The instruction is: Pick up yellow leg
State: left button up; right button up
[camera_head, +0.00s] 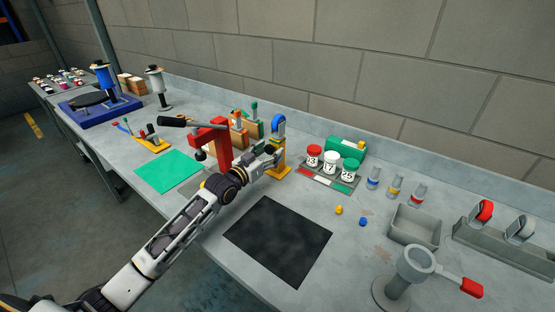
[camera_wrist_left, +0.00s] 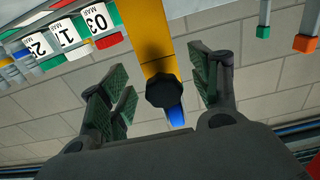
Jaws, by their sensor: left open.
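A yellow upright leg (camera_head: 282,154) stands on a yellow base, with a blue rounded top, near the back of the bench. In the left wrist view the yellow leg (camera_wrist_left: 155,35) runs between my fingers, with a black knob and a blue part below it in the picture. My left gripper (camera_head: 270,157) is at the leg, its fingers spread open. In the left wrist view my left gripper (camera_wrist_left: 165,90) has one finger on each side of the black knob, with gaps showing. My right gripper is out of view.
A red press (camera_head: 222,146) with a black handle stands close left of my gripper. Numbered jars (camera_head: 330,161) stand to its right. A black mat (camera_head: 278,241) lies clear in front. A grey open bin (camera_head: 415,226) and a grey ring stand (camera_head: 392,291) are at right.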

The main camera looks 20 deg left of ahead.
aim_at(277, 147)
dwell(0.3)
pick_arm(q)
jog(key=shift+p+x, duration=0.45)
jog(key=shift+x, duration=2.15)
jog(key=shift+f, duration=0.15)
grip_shut()
